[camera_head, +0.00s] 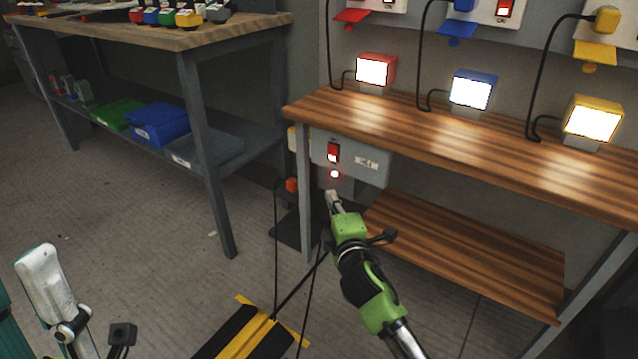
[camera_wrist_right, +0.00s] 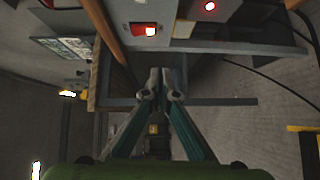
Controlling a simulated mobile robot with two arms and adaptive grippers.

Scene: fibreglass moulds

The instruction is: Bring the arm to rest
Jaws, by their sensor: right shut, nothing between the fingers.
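My right arm, with a green and black wrist, reaches forward in the head view. My right gripper (camera_head: 332,196) is shut and empty, just below a grey switch box (camera_head: 350,160) under the front left corner of the wooden bench. In the right wrist view the fingertips (camera_wrist_right: 162,88) are together, with nothing between them. The box carries a red rocker switch (camera_head: 333,152) and a lit red lamp (camera_head: 335,174). The switch (camera_wrist_right: 144,29) and lamp (camera_wrist_right: 209,6) also show in the wrist view. A white part of my left arm shows at lower left; its gripper cannot be made out.
The bench (camera_head: 420,130) holds red, blue and yellow boxes with lit screens; a lower wooden shelf (camera_head: 470,255) is right of my right arm. A second table (camera_head: 130,35) stands at left. A black-yellow floor strip (camera_head: 245,335) and hanging cables lie near my arm. Open floor is at left.

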